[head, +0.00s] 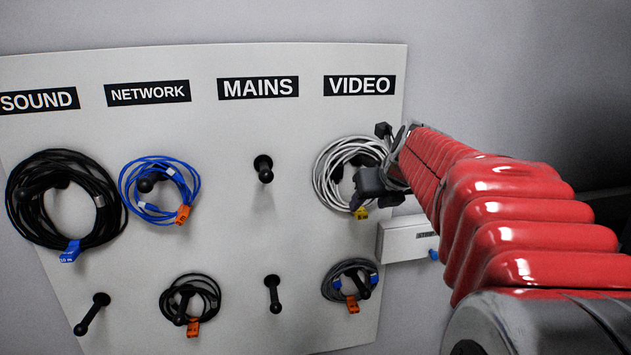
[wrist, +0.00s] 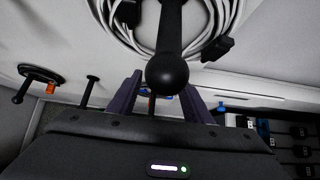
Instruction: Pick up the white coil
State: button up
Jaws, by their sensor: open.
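The white coil (head: 325,180) hangs on a peg under the VIDEO label, with a yellow tag at its bottom; my gripper hides part of its right side. In the wrist view the white coil (wrist: 202,36) loops around the black peg (wrist: 168,72), whose ball end points at the camera. A dark connector sits on the coil. My gripper (head: 362,188) is open in front of the coil. Its two fingers (wrist: 162,92) stand either side of the ball end in the wrist view, with no cable visibly clasped between them. Whether they touch the coil is unclear.
Black (head: 20,205) and blue (head: 128,185) coils hang at left. A small black coil (head: 215,300) and a grey coil (head: 328,285) hang lower. The MAINS peg (head: 264,168) and two lower pegs are bare. A white box (head: 400,240) is right of the board.

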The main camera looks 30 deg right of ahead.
aim_at(360, 210)
jog(key=x, duration=0.4)
jog(key=shift+w+a+f, duration=0.1)
jog(key=shift+w+f, duration=0.15)
jog(key=shift+w, duration=0.15)
jog(key=shift+c, duration=0.3)
grip_shut()
jog(key=shift+r, duration=0.1)
